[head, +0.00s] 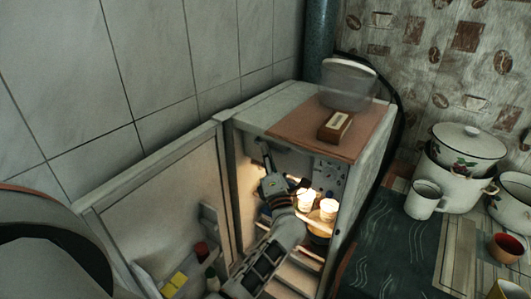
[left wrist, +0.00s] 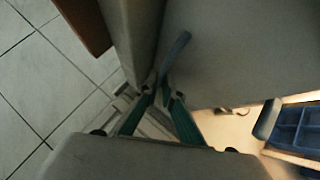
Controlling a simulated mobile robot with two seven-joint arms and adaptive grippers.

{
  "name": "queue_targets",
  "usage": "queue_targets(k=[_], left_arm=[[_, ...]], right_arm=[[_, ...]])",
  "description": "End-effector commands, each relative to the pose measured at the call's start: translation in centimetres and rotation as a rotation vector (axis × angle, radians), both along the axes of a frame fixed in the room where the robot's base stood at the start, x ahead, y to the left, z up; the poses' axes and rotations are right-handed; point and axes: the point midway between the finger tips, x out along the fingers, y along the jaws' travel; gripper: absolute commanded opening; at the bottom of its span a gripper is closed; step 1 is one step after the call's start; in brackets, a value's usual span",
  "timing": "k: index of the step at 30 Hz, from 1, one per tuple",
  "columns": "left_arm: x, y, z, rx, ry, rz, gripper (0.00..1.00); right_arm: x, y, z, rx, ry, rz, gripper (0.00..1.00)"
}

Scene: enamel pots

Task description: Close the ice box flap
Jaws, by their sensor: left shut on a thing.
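The white refrigerator (head: 232,181) stands open. My left arm reaches into its upper compartment, and my left gripper (head: 265,150) is at the upper left of the opening. In the left wrist view the gripper's green fingers (left wrist: 163,85) are shut close together at the edge of a pale grey panel (left wrist: 235,55), which looks like the ice box flap. My arm and the refrigerator top hide most of the flap in the head view, so its angle cannot be told. My right gripper is not in view.
The open refrigerator door (head: 165,205) swings out left, with items on its shelves. Two pale containers (head: 328,209) stand inside under light. A wooden board (head: 318,127) with a small box (head: 335,126) lies on top. Enamel pots (head: 465,160) and a mug (head: 424,198) crowd the right counter.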

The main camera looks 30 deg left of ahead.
Motion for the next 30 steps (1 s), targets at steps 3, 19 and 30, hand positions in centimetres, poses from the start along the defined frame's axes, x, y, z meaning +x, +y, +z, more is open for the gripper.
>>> queue_targets(k=[3, 19, 30], left_arm=[[0.0, 0.2, 1.3, 0.009, -0.021, 0.006, 0.00], [-0.1, 0.2, 0.8, 0.005, -0.014, 0.005, 0.23], [-0.6, -0.4, 0.2, 0.003, -0.009, 0.003, 0.23]], right_arm=[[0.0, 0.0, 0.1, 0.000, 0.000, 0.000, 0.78], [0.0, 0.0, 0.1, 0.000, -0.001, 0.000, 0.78], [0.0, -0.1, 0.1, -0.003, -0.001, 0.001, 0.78]])
